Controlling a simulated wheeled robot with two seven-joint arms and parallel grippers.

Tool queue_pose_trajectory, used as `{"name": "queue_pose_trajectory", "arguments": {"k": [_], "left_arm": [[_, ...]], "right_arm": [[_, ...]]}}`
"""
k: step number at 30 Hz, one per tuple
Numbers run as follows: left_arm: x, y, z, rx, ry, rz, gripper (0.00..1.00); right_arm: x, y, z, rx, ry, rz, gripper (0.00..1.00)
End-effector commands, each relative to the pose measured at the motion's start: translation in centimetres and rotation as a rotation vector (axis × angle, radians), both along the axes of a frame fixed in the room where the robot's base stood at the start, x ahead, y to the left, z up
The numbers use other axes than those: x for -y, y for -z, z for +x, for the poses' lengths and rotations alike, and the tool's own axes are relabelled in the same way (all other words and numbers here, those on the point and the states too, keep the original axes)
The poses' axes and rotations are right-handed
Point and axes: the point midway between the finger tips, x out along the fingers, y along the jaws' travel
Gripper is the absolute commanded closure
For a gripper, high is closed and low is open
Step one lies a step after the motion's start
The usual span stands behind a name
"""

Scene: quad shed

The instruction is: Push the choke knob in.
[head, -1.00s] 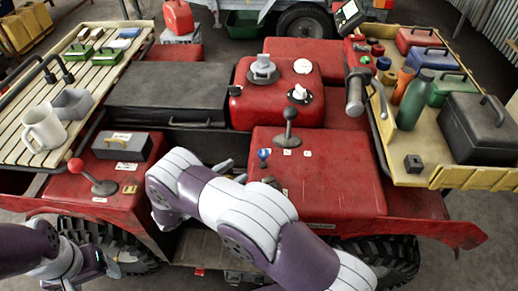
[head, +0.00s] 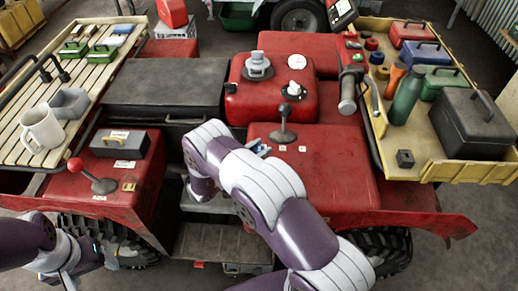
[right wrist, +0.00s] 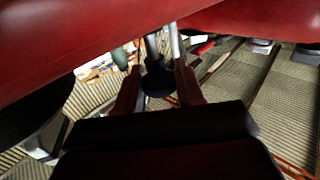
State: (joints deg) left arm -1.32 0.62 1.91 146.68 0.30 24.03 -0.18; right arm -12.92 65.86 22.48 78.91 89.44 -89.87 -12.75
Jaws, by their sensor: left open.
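A blue knob, which I take for the choke knob, showed earlier on the red panel (head: 335,170) beside the black-topped lever (head: 284,110). In the head view now my right gripper and forearm cover that spot, and I cannot make the knob out. My right gripper (head: 260,148) is at the panel's near left part, just in front of the lever base. In the right wrist view its fingers (right wrist: 157,78) stand apart, with a dark round end on a grey shaft showing between or beyond them. My left gripper (head: 92,260) is open and empty, low at the left.
A red-knobbed lever (head: 90,175) and a grey box (head: 120,144) are on the left fender. A red tank (head: 275,95) with caps is behind the lever. A handlebar grip (head: 349,90) and a loaded tray (head: 436,172) are at right. The footwell (head: 215,245) is open.

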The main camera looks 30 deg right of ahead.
Motion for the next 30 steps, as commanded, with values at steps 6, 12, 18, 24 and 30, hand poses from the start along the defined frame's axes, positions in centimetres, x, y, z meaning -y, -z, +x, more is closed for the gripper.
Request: {"name": "queue_pose_trajectory", "arguments": {"k": [6,12,18,24,30], "left_arm": [[0.0,0.7,0.0,0.000,0.000,0.000,0.23],[0.0,3.1,0.0,-0.001,0.000,0.000,0.23],[0.0,2.6,0.0,0.000,0.000,0.000,0.23],[0.0,2.6,0.0,0.000,0.000,0.000,0.23],[0.0,2.7,0.0,0.000,0.000,0.000,0.23]], "right_arm": [[0.0,0.8,0.0,0.000,0.000,0.000,1.00],[0.0,3.0,0.0,0.000,0.000,0.000,1.00],[0.0,2.8,-0.1,-0.004,0.000,0.002,1.00],[0.0,2.7,-0.1,-0.002,0.000,0.001,0.41],[-0.2,2.7,-0.1,-0.001,-0.001,0.001,0.41]]}}
